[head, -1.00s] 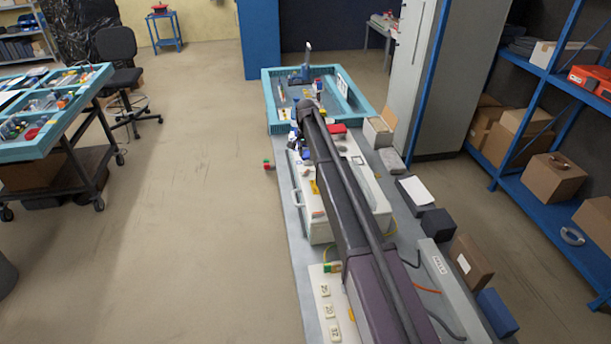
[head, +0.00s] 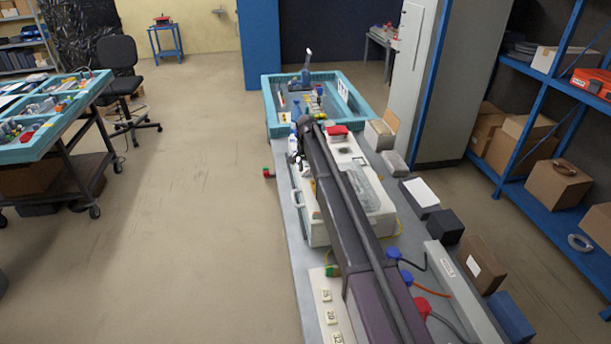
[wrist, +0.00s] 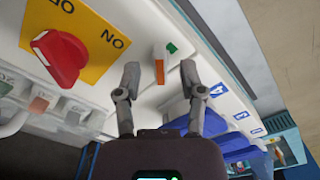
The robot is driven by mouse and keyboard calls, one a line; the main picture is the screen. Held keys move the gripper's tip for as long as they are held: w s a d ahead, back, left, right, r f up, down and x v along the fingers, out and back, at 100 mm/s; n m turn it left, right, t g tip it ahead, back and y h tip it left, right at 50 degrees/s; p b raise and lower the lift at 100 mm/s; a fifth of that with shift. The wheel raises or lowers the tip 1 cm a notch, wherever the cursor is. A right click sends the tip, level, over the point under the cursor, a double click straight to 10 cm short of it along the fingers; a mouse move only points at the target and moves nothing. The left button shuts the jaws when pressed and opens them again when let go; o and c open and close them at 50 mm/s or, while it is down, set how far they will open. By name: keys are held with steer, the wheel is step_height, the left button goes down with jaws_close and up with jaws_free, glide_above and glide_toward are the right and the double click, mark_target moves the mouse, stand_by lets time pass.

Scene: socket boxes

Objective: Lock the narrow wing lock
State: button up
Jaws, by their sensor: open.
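My gripper (wrist: 160,67) is open and empty in the wrist view, its two fingers apart in front of a white box panel (wrist: 135,42). A small rocker with an orange face (wrist: 159,72) and a green part (wrist: 171,47) shows between and beyond the fingertips. A red turning knob (wrist: 60,57) on a yellow plate (wrist: 100,35) with letters lies to the left of the fingers. I cannot make out which part is the narrow wing lock. In the head view my arm hides much of the white box (head: 308,208), and my gripper (head: 297,159) is small at its left edge.
Blue covers (wrist: 205,122) and numbered blue labels (wrist: 217,89) lie close to the right finger. A teal tray (head: 268,105) stands at the bench's far end. Blue and red plugs (head: 422,306) with cables lie right of my arm.

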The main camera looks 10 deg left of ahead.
steer(key=shift+f, duration=0.3)
jaws_close()
steer(key=shift+a, duration=0.15)
steer(key=shift+n, duration=0.3)
steer(key=n, duration=0.7)
steer(key=shift+n, duration=0.4)
stand_by(0.3)
